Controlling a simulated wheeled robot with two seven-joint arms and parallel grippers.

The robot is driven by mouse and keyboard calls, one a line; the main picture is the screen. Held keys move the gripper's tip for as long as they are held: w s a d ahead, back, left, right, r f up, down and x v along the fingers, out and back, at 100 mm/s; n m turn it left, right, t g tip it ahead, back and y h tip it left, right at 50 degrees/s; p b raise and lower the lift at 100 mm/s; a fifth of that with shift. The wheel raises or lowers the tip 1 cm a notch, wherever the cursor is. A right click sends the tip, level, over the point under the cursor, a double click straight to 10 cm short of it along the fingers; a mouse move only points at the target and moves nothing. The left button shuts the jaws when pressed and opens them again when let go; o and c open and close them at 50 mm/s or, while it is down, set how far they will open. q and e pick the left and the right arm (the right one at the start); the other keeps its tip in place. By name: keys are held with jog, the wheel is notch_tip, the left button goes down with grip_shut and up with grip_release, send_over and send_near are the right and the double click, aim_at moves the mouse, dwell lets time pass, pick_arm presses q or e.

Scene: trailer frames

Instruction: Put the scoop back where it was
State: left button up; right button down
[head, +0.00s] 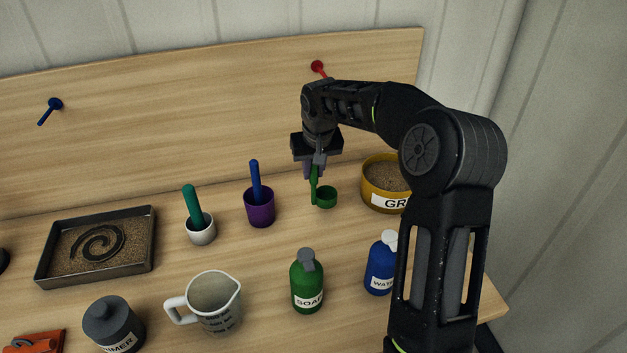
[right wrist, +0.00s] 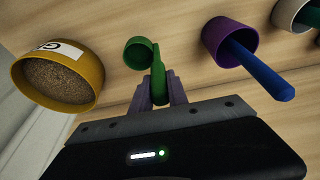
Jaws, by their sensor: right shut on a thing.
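The green scoop (head: 326,197) has a small round cup and a straight upright handle. My right gripper (head: 314,170) points down and is shut on the handle. In the right wrist view the scoop (right wrist: 140,52) hangs between the two fingers (right wrist: 160,94), its cup beyond the fingertips. The scoop is between the purple cup (head: 259,211) and the yellow bowl (head: 380,193) of grain-like stuff. Whether its cup touches the table I cannot tell. My left gripper is not in view.
A white cup (head: 201,236) with a teal handle stands left of the purple cup, which holds a blue handle. In front are a green soap bottle (head: 307,290), a blue bottle (head: 379,272) and a measuring jug (head: 212,305). Blue (head: 55,104) and red (head: 318,67) pegs are on the backboard.

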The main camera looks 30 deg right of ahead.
aim_at(313, 181)
jog(key=shift+f, duration=0.1)
notch_tip(313, 181, down, 3)
jog(key=shift+p, duration=0.4)
jog(key=shift+f, duration=0.25)
jog(key=shift+f, duration=0.2)
jog(key=c, duration=1.3)
grip_release()
jog(key=shift+r, duration=0.1)
